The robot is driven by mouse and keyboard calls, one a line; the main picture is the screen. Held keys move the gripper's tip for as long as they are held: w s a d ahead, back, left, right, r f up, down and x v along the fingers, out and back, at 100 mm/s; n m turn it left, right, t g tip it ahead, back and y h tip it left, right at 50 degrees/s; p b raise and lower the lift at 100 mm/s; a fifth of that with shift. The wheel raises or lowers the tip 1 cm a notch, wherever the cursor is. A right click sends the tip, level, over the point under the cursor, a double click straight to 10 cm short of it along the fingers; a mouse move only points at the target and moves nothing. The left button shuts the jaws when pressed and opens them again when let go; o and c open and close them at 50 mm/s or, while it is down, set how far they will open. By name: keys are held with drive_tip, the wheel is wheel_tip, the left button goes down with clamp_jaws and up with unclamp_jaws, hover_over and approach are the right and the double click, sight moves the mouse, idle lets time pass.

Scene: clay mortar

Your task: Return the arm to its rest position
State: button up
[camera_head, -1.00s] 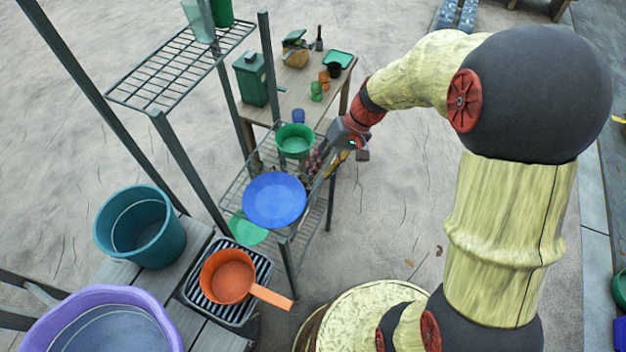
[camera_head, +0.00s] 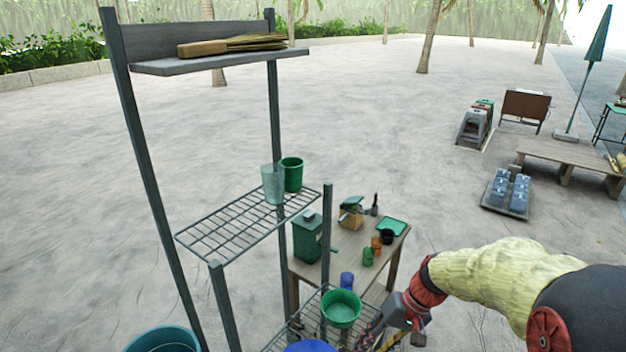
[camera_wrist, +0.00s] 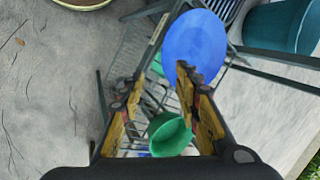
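My gripper (camera_head: 398,332) is at the lower right of the head view, just right of the green bowl (camera_head: 341,309) on the wire rack; part of it is cut off by the frame's lower edge. In the wrist view its two yellow-and-black fingers (camera_wrist: 160,80) stand apart with nothing held between them. Beyond and below them show the green bowl (camera_wrist: 170,134) and a blue round dish (camera_wrist: 195,48). My arm stretches from the right edge of the head view towards the rack, bent and not folded in.
The wire shelf (camera_head: 245,222) holds a clear cup (camera_head: 273,184) and green cup (camera_head: 292,174). A brush (camera_head: 230,45) lies on the top board. A wooden table (camera_head: 345,243) behind bears a green bin (camera_head: 307,238) and cups.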

drive_tip(key=s+d+r+t+h, duration=0.3)
drive_tip(key=s+r+t+h, duration=0.2)
drive_tip(key=s+r, duration=1.2)
drive_tip(key=shift+r+n+t, duration=0.4)
drive_tip(key=shift+r, duration=0.1)
drive_tip(key=shift+s+d, duration=0.1)
